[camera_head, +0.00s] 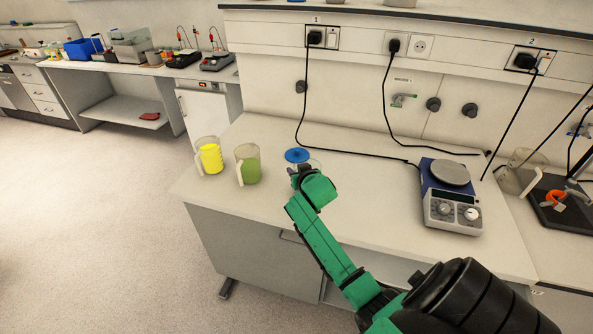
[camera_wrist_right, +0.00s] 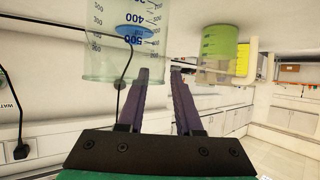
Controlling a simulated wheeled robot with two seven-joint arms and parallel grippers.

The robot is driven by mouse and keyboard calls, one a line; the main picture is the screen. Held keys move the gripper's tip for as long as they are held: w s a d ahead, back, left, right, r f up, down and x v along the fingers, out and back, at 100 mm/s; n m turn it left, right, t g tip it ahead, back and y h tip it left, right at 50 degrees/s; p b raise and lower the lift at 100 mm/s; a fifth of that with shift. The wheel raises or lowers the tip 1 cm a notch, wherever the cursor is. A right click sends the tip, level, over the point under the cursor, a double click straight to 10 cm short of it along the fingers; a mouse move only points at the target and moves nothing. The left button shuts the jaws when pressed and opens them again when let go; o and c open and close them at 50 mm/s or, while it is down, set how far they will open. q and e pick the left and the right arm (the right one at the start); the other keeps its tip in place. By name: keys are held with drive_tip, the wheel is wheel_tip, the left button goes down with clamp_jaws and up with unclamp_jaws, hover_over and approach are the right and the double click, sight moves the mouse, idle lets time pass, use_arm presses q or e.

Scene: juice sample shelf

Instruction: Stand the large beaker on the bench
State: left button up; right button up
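My right gripper (camera_head: 300,172) is over the bench near its front edge, in front of a clear beaker (camera_head: 318,163) with something blue in or behind it; the gripper hides much of it. In the right wrist view this clear graduated beaker (camera_wrist_right: 105,60) fills the upper left, beyond the fingers. The two fingers of the right gripper (camera_wrist_right: 162,72) stand apart with nothing between them. Another clear beaker (camera_head: 515,178), large-looking and apparently empty, stands at the right beside a black stand base. I cannot tell which the task means. My left gripper is not in view.
A beaker of yellow juice (camera_head: 210,158) and one of green juice (camera_head: 249,170) stand on the bench (camera_head: 360,200) left of the gripper. A hotplate stirrer (camera_head: 452,200) stands to the right. Black cables cross the back. Bench between gripper and stirrer is clear.

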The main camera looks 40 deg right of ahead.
drive_tip(key=shift+s+r, duration=0.1)
drive_tip(key=shift+r, duration=0.1)
drive_tip(key=shift+s+a+r, duration=0.15)
drive_tip(key=shift+s+a, duration=0.1)
drive_tip(key=shift+s, duration=0.2)
drive_tip(key=b+v, duration=0.1)
drive_tip(key=v, duration=1)
drive_tip(key=shift+b, duration=0.4)
drive_tip(key=shift+d, duration=0.1)
